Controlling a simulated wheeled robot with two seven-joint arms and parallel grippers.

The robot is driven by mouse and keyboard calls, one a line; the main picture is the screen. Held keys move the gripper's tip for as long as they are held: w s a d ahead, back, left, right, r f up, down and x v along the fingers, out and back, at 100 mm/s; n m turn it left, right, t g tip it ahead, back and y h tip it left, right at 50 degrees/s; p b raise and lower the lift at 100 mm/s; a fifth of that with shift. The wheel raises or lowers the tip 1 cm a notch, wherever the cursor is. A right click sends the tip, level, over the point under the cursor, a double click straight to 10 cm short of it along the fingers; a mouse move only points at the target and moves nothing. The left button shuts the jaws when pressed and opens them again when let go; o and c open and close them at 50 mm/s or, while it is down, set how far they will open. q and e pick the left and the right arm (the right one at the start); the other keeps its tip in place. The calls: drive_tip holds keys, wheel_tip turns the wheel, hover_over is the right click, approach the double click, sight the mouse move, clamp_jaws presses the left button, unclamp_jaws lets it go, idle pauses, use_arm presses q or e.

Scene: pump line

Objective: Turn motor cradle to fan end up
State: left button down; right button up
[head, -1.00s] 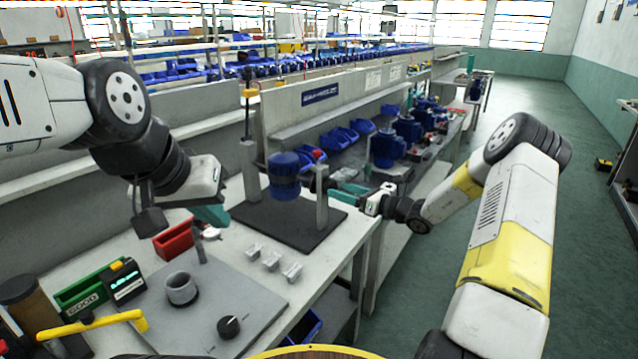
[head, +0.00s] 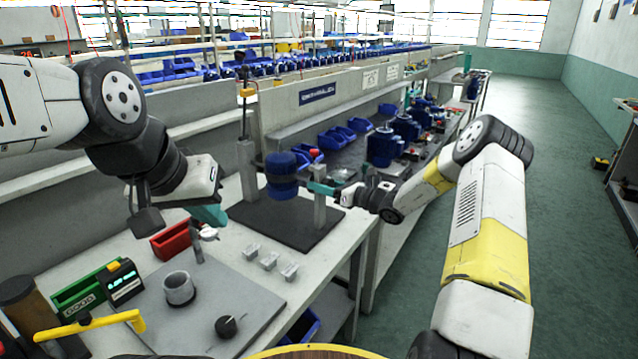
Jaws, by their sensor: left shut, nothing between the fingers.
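The motor cradle stands on a dark base plate (head: 292,228) with a grey post (head: 247,170) at the left and a shorter post (head: 320,208) at the right. The blue motor (head: 281,177) hangs between the posts. Which of its ends is the fan end is too small to tell. My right gripper (head: 322,188) has its teal fingers at the top of the right post, by the cradle's pivot. Whether they grip anything is too small to see. My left gripper (head: 212,214) is shut and empty, above the bench left of the cradle.
A red bin (head: 172,241), a green bin (head: 80,292) and a grey plate (head: 205,320) with a ring (head: 179,289) and black knob (head: 227,326) lie nearer. Several small metal blocks (head: 270,261) sit before the base plate. More blue motors (head: 385,147) stand on the bench behind.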

clamp_jaws()
drive_tip(key=shift+n, duration=1.4)
